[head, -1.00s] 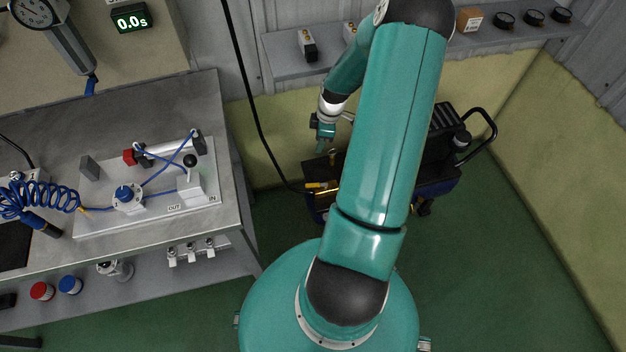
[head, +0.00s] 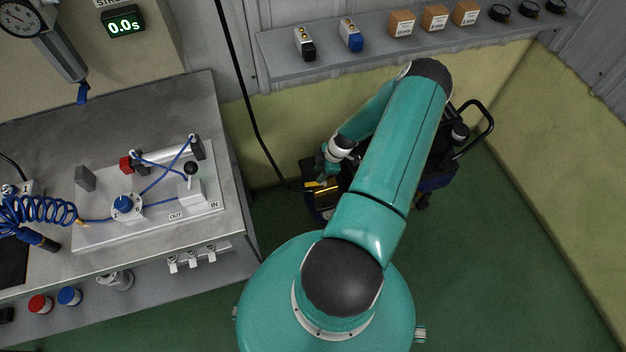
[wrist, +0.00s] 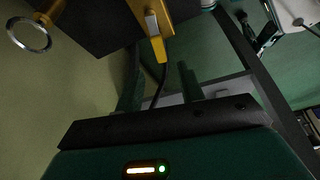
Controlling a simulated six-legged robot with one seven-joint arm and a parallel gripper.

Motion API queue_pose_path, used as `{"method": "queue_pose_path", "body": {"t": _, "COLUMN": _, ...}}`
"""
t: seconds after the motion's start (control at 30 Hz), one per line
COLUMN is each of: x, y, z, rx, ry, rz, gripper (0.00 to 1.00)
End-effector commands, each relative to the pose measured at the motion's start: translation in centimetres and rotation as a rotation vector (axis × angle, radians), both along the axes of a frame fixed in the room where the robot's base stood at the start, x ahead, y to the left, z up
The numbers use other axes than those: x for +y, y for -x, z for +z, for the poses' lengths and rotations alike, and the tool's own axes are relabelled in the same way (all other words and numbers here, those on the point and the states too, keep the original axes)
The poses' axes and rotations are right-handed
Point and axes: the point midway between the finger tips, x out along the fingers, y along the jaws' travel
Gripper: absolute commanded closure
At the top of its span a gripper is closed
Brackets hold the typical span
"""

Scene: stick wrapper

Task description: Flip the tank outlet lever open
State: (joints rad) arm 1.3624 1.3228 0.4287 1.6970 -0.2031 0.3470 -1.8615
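The tank (head: 438,183), dark blue under a black compressor, stands on the floor by the wall, partly hidden behind my arm. Its yellow outlet lever (head: 314,184) shows at the left end in the head view. In the wrist view the yellow lever (wrist: 157,46) hangs from the upper middle. My gripper (wrist: 159,70) is open, its two green fingers apart, with the lever's end close to the gap between the fingertips. I cannot tell if they touch. In the head view my gripper (head: 324,168) is small and just above the lever.
A brass fitting with a pull ring (wrist: 29,35) sits at upper left in the wrist view. A black hose (head: 257,125) runs down the wall. A workbench (head: 165,95) stands left, and a wall shelf (head: 375,61) holds boxes and gauges. The green floor at right is clear.

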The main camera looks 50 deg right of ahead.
Motion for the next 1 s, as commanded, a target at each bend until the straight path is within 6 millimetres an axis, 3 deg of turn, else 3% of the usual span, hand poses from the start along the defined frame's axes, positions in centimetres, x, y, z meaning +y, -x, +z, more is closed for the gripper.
{"method": "queue_pose_path", "body": {"t": 0.1, "x": 0.8, "y": -0.6, "z": -2.3, "rx": 0.002, "ry": -0.002, "rz": 0.001, "gripper": 0.62}}
{"method": "queue_pose_path", "body": {"t": 0.3, "x": 1.6, "y": -1.6, "z": -5.1, "rx": 0.001, "ry": 0.000, "rz": -0.001, "gripper": 0.62}}
{"method": "queue_pose_path", "body": {"t": 0.7, "x": 1.8, "y": -1.9, "z": -5.9, "rx": 0.002, "ry": 0.001, "rz": -0.001, "gripper": 0.62}}
{"method": "queue_pose_path", "body": {"t": 0.9, "x": 1.8, "y": -1.9, "z": -5.9, "rx": 0.001, "ry": 0.000, "rz": -0.001, "gripper": 0.99}}
{"method": "queue_pose_path", "body": {"t": 1.0, "x": 1.8, "y": -1.9, "z": -5.9, "rx": 0.001, "ry": 0.000, "rz": -0.001, "gripper": 1.00}}
